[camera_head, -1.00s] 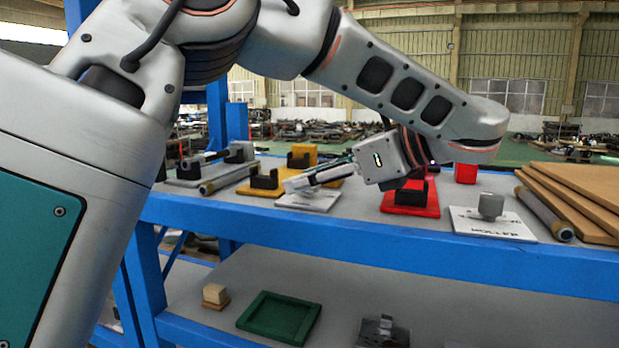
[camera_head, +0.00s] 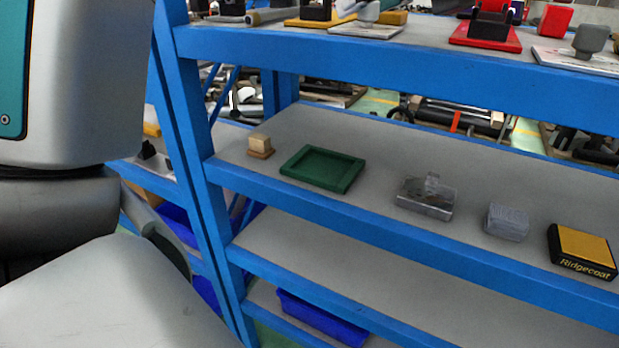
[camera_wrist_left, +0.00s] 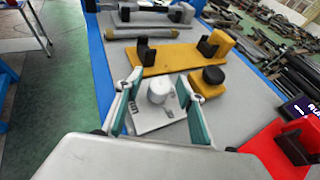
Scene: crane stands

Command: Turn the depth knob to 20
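A pale round knob (camera_wrist_left: 159,91) stands on a white plate (camera_wrist_left: 150,122) in the left wrist view. Dark marks on the plate are too small to read. My left gripper (camera_wrist_left: 160,77) is open, with one teal-padded finger on each side of the knob; I cannot tell whether either touches it. In the head view the same plate (camera_head: 352,31) and knob (camera_head: 369,12) seem to show at the top edge. A second grey knob (camera_head: 590,37) on a white plate (camera_head: 570,60) stands at the upper right. My right gripper is not in view.
A yellow block with a black knob (camera_wrist_left: 212,76) and a yellow stand (camera_wrist_left: 165,60) lie close beyond the plate. A red stand (camera_head: 487,37) is between the two knob plates. The lower shelf holds a green tray (camera_head: 322,182) and several small items.

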